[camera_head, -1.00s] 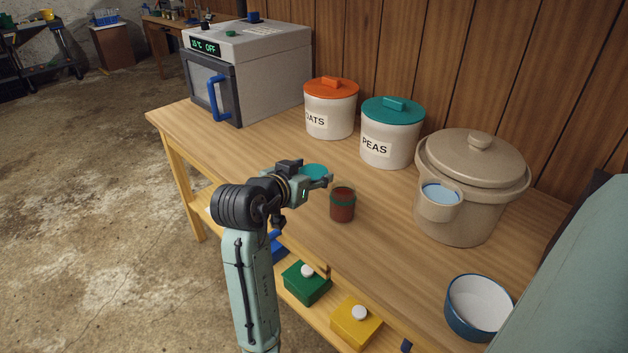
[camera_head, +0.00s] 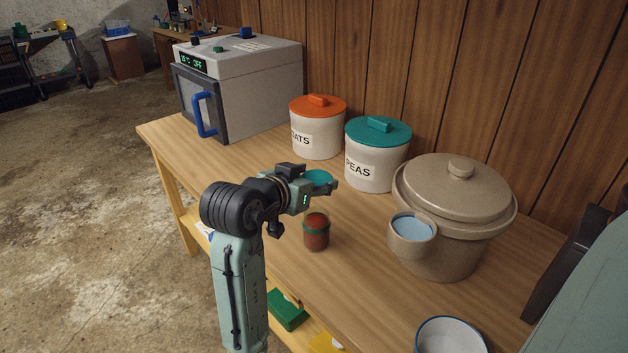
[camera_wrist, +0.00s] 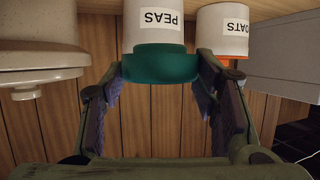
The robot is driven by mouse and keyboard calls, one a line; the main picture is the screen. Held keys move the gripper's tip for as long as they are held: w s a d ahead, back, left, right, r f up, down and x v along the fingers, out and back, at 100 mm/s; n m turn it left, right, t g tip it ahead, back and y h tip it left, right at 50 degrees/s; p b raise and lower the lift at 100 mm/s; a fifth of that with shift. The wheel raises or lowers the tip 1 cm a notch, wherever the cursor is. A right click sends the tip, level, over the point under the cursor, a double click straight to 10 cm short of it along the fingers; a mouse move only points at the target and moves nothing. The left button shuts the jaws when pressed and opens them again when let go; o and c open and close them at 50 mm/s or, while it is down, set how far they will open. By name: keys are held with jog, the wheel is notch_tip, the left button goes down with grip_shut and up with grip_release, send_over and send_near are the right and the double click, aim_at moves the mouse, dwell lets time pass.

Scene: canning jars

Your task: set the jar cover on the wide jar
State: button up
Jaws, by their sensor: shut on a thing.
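My gripper (camera_head: 322,182) is shut on a teal jar cover (camera_head: 317,176), held roughly flat above the table. In the wrist view, which is upside down, the cover (camera_wrist: 160,68) sits between the two fingers and seems to hide the peas canister's lid. One jar (camera_head: 316,232), glass with dark red contents and a teal band, stands upright on the table. Its top is uncovered. The cover appears above and beyond the jar in the head view, apart from it. The exact height gap is hard to judge.
An oats canister (camera_head: 317,138) with an orange lid and a peas canister (camera_head: 372,170) stand behind. A large beige crock (camera_head: 455,240) is at right, a bowl (camera_head: 450,338) at the front. A grey oven (camera_head: 245,95) is at the back left. Table around the jar is clear.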

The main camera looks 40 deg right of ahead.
jog(key=shift+f, duration=0.15)
jog(key=shift+f+b, duration=1.95)
jog(key=shift+f, duration=0.95)
jog(key=shift+f, duration=0.75)
jog(key=o, duration=1)
jog(key=shift+o, duration=0.2)
jog(key=v, duration=1.2)
